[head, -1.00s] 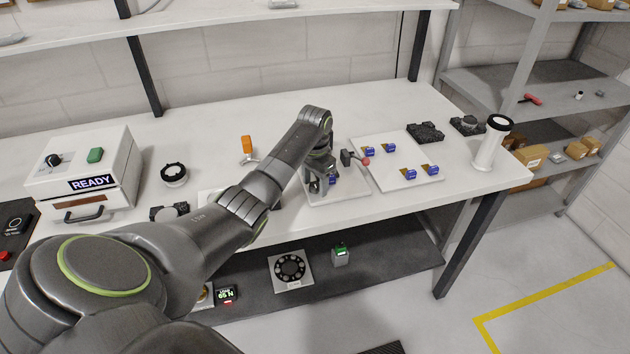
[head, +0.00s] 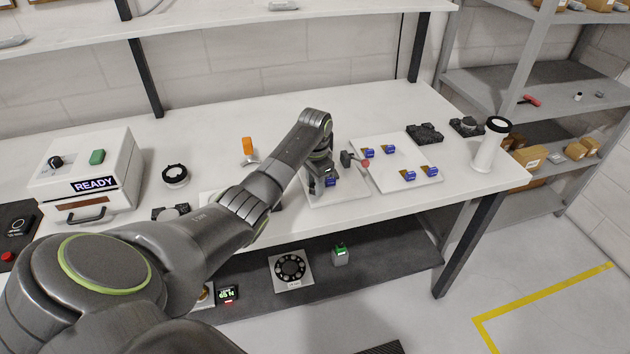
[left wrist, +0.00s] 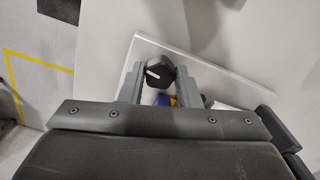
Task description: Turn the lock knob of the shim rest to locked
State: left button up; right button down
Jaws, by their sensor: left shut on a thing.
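My left gripper (head: 321,186) reaches down over a pale plate (head: 346,196) at the front of the bench, which appears to be the shim rest. In the left wrist view, the lock knob (left wrist: 160,72) is black and faceted with a white pointer mark. It sits between the two grey fingers (left wrist: 160,84), and the gripper is shut on it. The white mark points to the left in that view. A blue and yellow part (left wrist: 164,99) shows just behind the knob. In the head view the knob is hidden by my gripper. My right gripper is in neither view.
A lever with a red ball end (head: 364,163) stands close to the right of my gripper. Beyond it lies a white tray (head: 395,184) with several blue parts. A white post (head: 489,147) stands at the right end. A READY box (head: 85,170) stands left.

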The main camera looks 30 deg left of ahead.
pick_arm(q)
jog(key=m+p, duration=0.2)
jog(key=m, duration=0.1)
jog(key=shift+r+m, duration=0.2)
jog(key=shift+m, duration=0.1)
jog(key=m+p, duration=0.1)
jog(key=m, duration=0.2)
jog(key=m+p, duration=0.1)
jog(key=m, duration=0.4)
jog(key=shift+w, duration=0.1)
jog(key=shift+f+m+p, duration=0.1)
jog(key=shift+m+p, duration=0.35)
jog(key=shift+m, duration=1.85)
jog(key=o, duration=1)
